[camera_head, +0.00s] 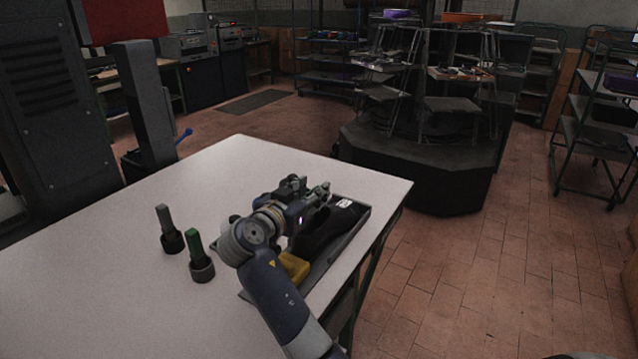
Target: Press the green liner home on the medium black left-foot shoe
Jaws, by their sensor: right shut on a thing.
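A black shoe (328,223) with a small white label lies at the dark tray (335,252) near the table's right edge. My right gripper (322,196) is at the shoe's far left side, shut on it as far as I can tell; its fingertips and the contact are small and partly hidden. A green post (194,242) stands upright in a round black base on the table, left of my right arm. I cannot tell whether it is the liner, and no liner shows clearly on the shoe. My left gripper is out of view.
A grey post (164,219) in a similar base stands beside the green one. A yellow object (293,266) lies at the tray's near end, partly behind my arm. A grey upright machine (146,100) with a blue-knobbed lever stands beyond the table (90,270), whose left part is clear.

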